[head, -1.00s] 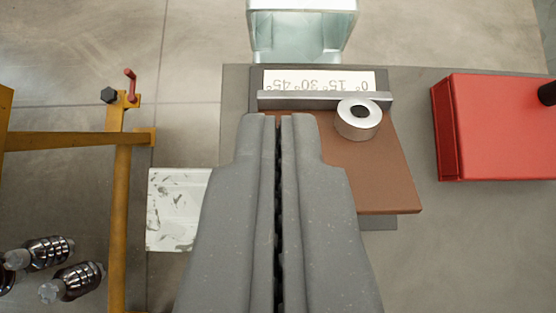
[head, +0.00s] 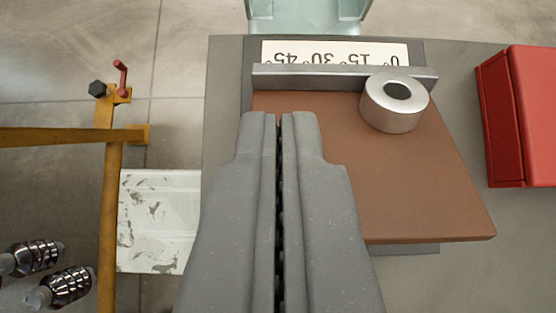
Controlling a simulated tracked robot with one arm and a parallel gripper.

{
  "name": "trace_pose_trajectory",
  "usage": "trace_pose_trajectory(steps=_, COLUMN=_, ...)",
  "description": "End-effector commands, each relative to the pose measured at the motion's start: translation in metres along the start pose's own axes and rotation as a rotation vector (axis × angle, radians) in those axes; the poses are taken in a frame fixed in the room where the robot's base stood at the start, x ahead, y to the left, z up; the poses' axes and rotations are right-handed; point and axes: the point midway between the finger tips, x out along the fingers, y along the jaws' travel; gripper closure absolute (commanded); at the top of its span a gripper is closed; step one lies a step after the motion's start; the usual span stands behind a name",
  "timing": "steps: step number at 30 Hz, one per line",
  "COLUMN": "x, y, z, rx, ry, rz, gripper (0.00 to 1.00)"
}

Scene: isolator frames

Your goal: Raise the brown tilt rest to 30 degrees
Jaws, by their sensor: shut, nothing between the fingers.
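The brown tilt rest (head: 420,185) is a flat brown board on a dark grey base, with a grey metal bar (head: 340,77) along its far edge. A silver ring-shaped cylinder (head: 392,108) sits at its far right, against the bar. Behind the bar is a white scale (head: 340,52) with upside-down marks 0, 15, 30 and 45 degrees. The board's present angle cannot be read. My gripper (head: 278,116) is shut and empty, over the left part of the board, its tips short of the bar. It hides the board's near left part. Whether it touches the board cannot be told.
A red box (head: 525,115) stands to the right. A yellow frame (head: 113,200) with a red crank (head: 121,76) stands at the left. A pale marked plate (head: 155,225) lies left of the gripper. Two dark ribbed items (head: 72,285) are at lower left. A pale glassy container (head: 305,12) is behind the scale.

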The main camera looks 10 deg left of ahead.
Motion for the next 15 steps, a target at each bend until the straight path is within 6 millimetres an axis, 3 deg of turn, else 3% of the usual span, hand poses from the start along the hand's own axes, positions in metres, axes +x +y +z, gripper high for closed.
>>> trace_pose_trajectory(steps=15, x=0.0023, y=-0.0005, z=0.0058, rx=0.001, ry=0.015, rz=0.000, gripper=1.00)
